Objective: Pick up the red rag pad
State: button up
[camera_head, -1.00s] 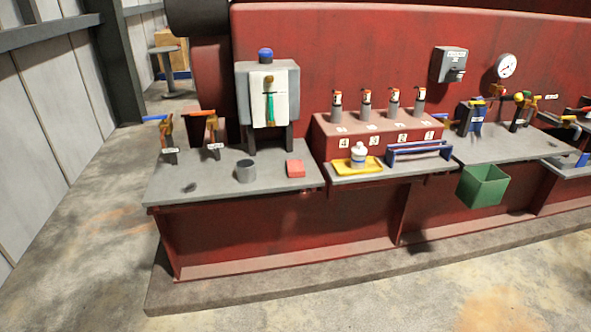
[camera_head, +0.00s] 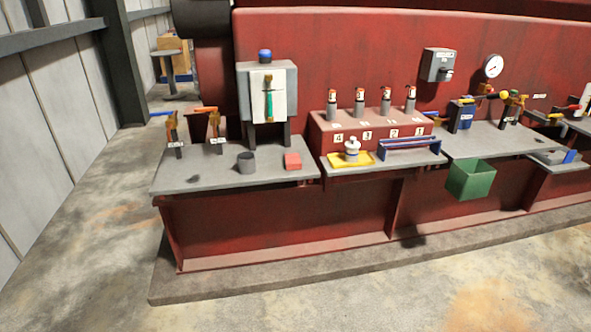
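The red rag pad (camera_head: 292,161) is a small flat red block. It lies on the grey top of the left bench (camera_head: 215,181), near its right front corner. A dark grey cup (camera_head: 246,163) stands just to its left, apart from it. The whole pad shows, with nothing in front of it. My gripper and arm are not in the head view.
A yellow tray (camera_head: 338,160) with a white bottle (camera_head: 352,148) sits right of the pad, beside a blue rail (camera_head: 410,144). A grey box on legs (camera_head: 284,78) stands behind. A green bin (camera_head: 471,180) hangs further right. The concrete floor (camera_head: 330,312) in front is clear.

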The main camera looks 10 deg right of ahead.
aim_at(293, 161)
jog(key=k, duration=1)
jog(key=u, duration=0.25)
jog(key=i, duration=0.45)
jog(key=u, duration=0.65)
jog(key=i, duration=0.75)
jog(key=u, duration=0.2)
jog(key=i, duration=1.4)
jog(key=z, duration=0.35)
